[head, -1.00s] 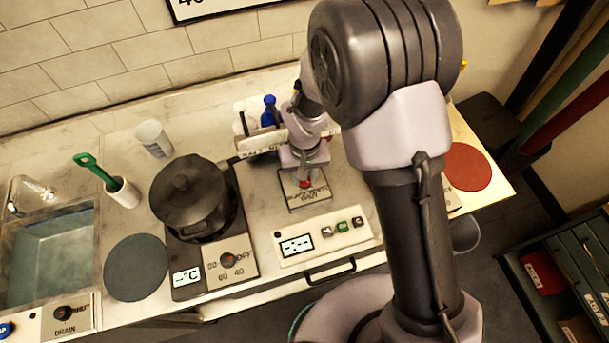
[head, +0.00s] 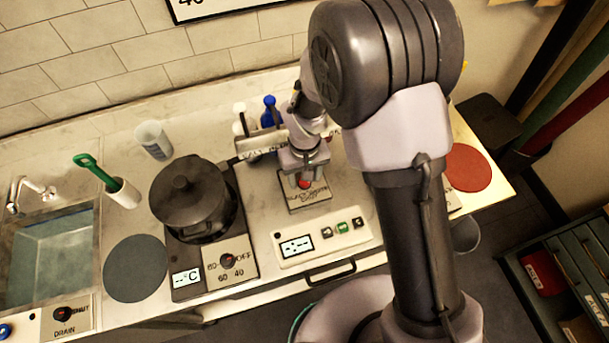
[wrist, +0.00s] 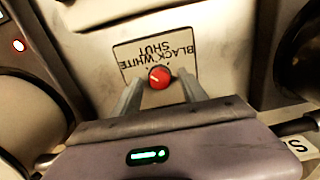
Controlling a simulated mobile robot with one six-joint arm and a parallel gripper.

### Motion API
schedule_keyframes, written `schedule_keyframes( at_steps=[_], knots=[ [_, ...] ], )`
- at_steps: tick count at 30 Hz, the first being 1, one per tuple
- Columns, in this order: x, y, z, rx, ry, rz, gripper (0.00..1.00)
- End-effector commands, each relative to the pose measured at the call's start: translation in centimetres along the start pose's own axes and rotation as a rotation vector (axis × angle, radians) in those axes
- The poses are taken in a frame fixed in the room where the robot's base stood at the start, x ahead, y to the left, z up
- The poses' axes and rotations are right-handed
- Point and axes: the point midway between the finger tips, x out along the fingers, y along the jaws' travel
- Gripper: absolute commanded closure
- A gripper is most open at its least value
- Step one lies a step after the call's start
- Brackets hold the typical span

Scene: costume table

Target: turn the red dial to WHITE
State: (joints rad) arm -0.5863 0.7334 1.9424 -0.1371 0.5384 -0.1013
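The red dial (wrist: 160,77) sits on a light plate (wrist: 126,70) lettered BLACK, WHITE and SHUT, which appears upside down in the wrist view. A pale mark on the dial slants to the upper left there; which word it points at is hard to tell. My gripper (wrist: 159,80) is open, with one finger on each side of the dial and a gap visible at both sides. In the head view the dial (head: 304,184) shows just below my gripper, and its plate (head: 318,196) is partly covered.
A dark pot (head: 187,197) stands on a hob with its own knob (head: 228,261) at the left. A panel with a display and several buttons (head: 342,226) lies in front of the plate. A caddy with bottles (head: 262,143) stands close behind my gripper.

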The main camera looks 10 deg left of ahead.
Motion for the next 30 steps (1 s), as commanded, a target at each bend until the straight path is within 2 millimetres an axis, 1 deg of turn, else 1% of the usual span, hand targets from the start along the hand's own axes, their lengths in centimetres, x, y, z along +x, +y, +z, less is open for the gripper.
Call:
schedule_keyframes(
  at_steps=[8,11,14,21,24,27,30],
  knots=[
    [-0.1,0.0,0.0,0.0,-0.001,0.0,0.5],
    [-1.0,0.0,0.0,0.0,0.001,0.0,0.5],
    [-3.3,0.0,-0.1,0.0,0.004,0.0,0.5],
    [-11.3,0.0,-0.1,0.001,0.004,0.0,0.5],
    [-14.1,0.0,-0.1,0.001,0.004,0.0,0.5],
    [-16.0,0.0,0.0,0.0,0.002,0.0,0.5],
    [-17.1,0.0,0.0,0.001,0.0,0.0,0.5]
  ],
)
